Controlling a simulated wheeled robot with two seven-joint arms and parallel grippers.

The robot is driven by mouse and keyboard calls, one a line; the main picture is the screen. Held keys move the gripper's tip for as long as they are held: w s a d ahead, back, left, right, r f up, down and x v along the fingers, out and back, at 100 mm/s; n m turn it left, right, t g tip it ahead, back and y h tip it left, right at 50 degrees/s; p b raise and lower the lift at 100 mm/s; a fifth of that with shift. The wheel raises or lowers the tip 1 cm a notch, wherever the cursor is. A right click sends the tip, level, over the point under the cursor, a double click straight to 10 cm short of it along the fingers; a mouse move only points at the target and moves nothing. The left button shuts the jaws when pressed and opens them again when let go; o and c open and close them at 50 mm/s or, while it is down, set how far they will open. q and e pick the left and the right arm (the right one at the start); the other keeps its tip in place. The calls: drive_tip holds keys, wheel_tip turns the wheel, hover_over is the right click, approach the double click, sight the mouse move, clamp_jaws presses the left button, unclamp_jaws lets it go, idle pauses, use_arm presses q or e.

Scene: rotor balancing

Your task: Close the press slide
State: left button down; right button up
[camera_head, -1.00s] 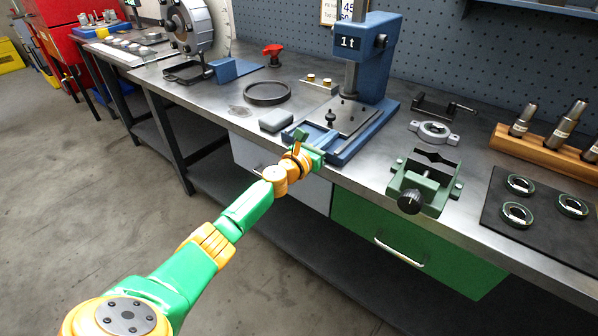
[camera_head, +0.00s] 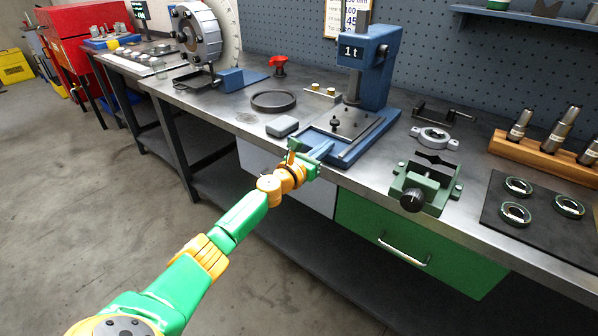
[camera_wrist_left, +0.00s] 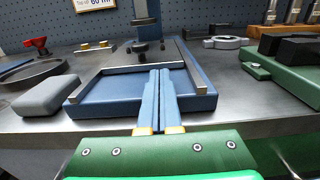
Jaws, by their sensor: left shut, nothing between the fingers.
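The blue press (camera_head: 378,75) with a "1 t" sign stands on the bench. Its slide, a grey plate (camera_head: 352,121) with a dark knob, lies on the blue base under the ram. In the left wrist view the slide (camera_wrist_left: 115,68) has a raised front lip, with bare blue base (camera_wrist_left: 108,94) in front. My left gripper (camera_head: 326,148) is at the front of the base, shut and empty. In the left wrist view its blue fingers (camera_wrist_left: 160,74) lie side by side, tips at the lip; I cannot tell whether they touch it. My right gripper is out of view.
A grey block (camera_head: 282,126) and a dark ring (camera_head: 273,101) lie left of the press. A green vise (camera_head: 425,185) stands to its right, with a dark mat of rings (camera_head: 540,218) farther right. The bench's front edge runs below my left gripper.

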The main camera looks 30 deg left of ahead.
use_arm(q)
drive_tip(key=shift+s, duration=0.4)
drive_tip(key=shift+s+a+f+p, duration=0.15)
drive_tip(key=shift+s+p, duration=0.4)
drive_tip(key=shift+s, duration=0.05)
drive_tip(key=s, duration=0.8)
drive_tip(key=s+a+f+n+g+y+p, duration=0.15)
drive_tip(key=s+f+n+g, duration=0.35)
drive_tip(key=f+n, duration=0.65)
drive_tip(key=s+a+f+n+g+y+p, duration=0.1)
drive_tip(key=s+f+n+g+y+p, duration=0.15)
drive_tip(key=s+f+n, duration=0.9)
drive_tip(key=s+d+f+n+g, duration=0.3)
drive_tip(key=s+f, duration=0.3)
drive_tip(key=s, duration=0.3)
drive_tip(key=s+d+f+n+g+h+p, duration=0.1)
drive_tip(key=s+d+f+n+g, duration=0.2)
drive_tip(key=s, duration=0.5)
drive_tip(key=s+d+f+n+g+h, duration=0.1)
drive_tip(key=s+d+f+n+g, duration=0.2)
drive_tip(key=s+d+f+n, duration=0.2)
drive_tip(key=s+d+f, duration=0.2)
drive_tip(key=s+f, duration=0.1)
drive_tip(key=s, duration=0.1)
drive_tip(key=shift+s+d+f+n+p, duration=0.3)
drive_tip(key=shift+s+p, duration=0.05)
drive_tip(key=shift+g, duration=0.25)
